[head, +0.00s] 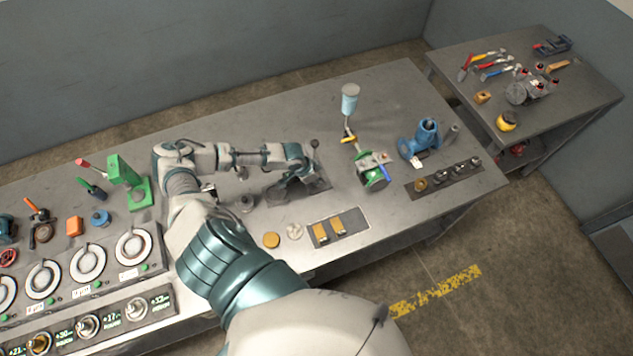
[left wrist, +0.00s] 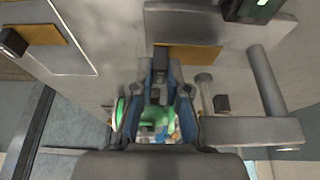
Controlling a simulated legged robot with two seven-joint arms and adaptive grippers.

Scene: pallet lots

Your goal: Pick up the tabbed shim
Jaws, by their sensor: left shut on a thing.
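My left gripper (head: 291,184) is low over the dark grey fixture (head: 313,188) on the bench, with the fingers pointing down. In the left wrist view, the fingers (left wrist: 163,88) are closed about a small dark tab (left wrist: 160,60). A flat yellow-orange plate, the tabbed shim (left wrist: 190,57), shows beside that tab, close to the grey fixture. In the head view this shim is hidden by the gripper and fixture. Two more yellow shims with dark tabs, one left (head: 320,232) and one right (head: 338,228), lie on a grey tray (head: 352,215). My right gripper is out of view.
A green-ended tool (head: 375,178) and a blue vise (head: 422,142) stand to the right. A green press (head: 130,183) stands left of my arm.

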